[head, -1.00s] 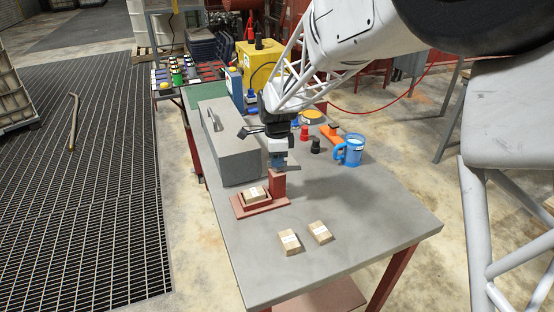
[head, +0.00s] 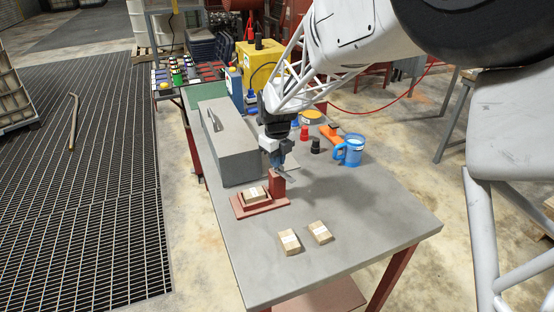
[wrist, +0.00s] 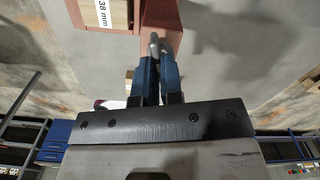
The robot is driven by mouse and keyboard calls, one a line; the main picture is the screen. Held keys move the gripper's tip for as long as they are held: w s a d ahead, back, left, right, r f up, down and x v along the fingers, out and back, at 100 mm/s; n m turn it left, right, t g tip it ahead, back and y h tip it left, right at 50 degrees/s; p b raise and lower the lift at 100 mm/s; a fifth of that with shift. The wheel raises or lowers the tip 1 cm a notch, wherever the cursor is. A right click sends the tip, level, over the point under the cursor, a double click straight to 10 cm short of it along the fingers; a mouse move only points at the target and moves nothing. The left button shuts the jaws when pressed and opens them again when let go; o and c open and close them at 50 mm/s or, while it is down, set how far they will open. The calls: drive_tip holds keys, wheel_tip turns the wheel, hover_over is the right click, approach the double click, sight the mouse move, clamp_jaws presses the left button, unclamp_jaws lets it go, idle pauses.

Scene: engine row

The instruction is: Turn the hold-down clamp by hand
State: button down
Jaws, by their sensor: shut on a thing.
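The red clamp fixture (head: 240,211) stands on the grey table, with a wooden block (head: 254,193) in its holder and an upright red post (head: 278,184) at its far right. In the wrist view the block (wrist: 104,12), marked "38 mm", lies at the top left beside the red post (wrist: 170,22). My gripper (head: 278,165) points down at the top of the post. In the wrist view its blue fingers (wrist: 155,72) are shut around a thin grey metal bar (wrist: 154,42), apparently the clamp's arm. Most of the bar is hidden between the fingers.
Two wooden blocks (head: 289,242) (head: 320,232) lie on the table in front. A long grey box (head: 232,150) stands close left of my gripper. A blue mug (head: 350,152), an orange item (head: 329,131) and small dark and red pieces stand behind right. The table's front right is clear.

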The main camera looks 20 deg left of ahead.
drive_tip(key=shift+w+r+m, duration=0.1)
drive_tip(key=shift+r+m, duration=0.2)
drive_tip(key=shift+m, duration=1)
drive_tip(key=shift+a, duration=0.1)
drive_tip(key=c, duration=1.5)
unclamp_jaws()
drive_tip(key=shift+o, duration=1.2)
drive_tip(key=shift+f, duration=0.2)
drive_tip(key=shift+r, duration=0.1)
drive_tip(key=shift+r, duration=3.8)
